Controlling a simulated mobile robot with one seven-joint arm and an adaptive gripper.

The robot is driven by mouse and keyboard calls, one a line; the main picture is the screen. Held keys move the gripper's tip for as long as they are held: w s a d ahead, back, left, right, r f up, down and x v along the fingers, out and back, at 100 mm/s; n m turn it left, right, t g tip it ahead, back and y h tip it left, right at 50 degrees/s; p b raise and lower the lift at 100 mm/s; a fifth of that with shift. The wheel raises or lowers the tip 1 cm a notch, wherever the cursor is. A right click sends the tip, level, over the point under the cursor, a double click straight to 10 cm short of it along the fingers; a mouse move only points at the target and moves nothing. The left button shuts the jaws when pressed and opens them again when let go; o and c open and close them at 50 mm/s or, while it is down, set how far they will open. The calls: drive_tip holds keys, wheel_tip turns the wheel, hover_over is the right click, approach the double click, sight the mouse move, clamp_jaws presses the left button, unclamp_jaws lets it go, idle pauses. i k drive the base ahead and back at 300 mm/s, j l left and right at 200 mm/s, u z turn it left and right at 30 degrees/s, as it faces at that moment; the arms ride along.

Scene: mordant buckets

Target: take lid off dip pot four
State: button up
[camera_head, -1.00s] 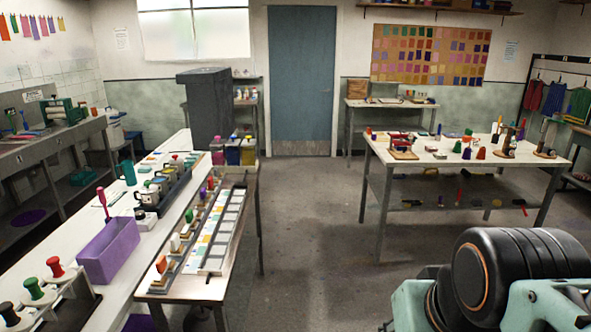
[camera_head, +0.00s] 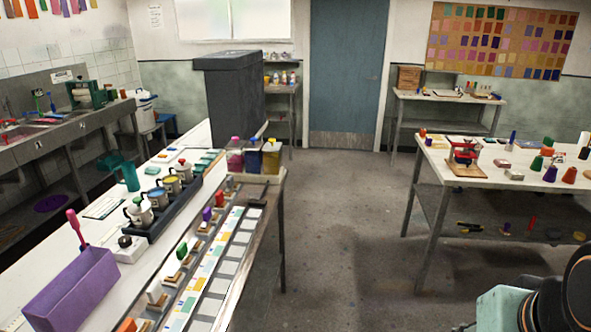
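Pot numbers are too small to read, so I cannot tell which is four. My gripper is out of view; only part of my arm shows at the lower right, far from the pots.
A purple bin (camera_head: 72,290) stands on the left bench. A lower narrow table with a row of stamps and colour swatches (camera_head: 195,285) runs along its right. A dark grey cabinet (camera_head: 232,100) rises behind. Clear floor (camera_head: 340,230) lies between this and the right table (camera_head: 480,165).

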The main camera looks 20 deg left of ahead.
sight(138, 206)
drive_tip(key=i+l+u, duration=0.1)
drive_tip(key=i, duration=1.1)
drive_tip(key=i+u, duration=0.95)
drive_tip(key=k+l, duration=0.05)
drive_tip(key=k, duration=0.05)
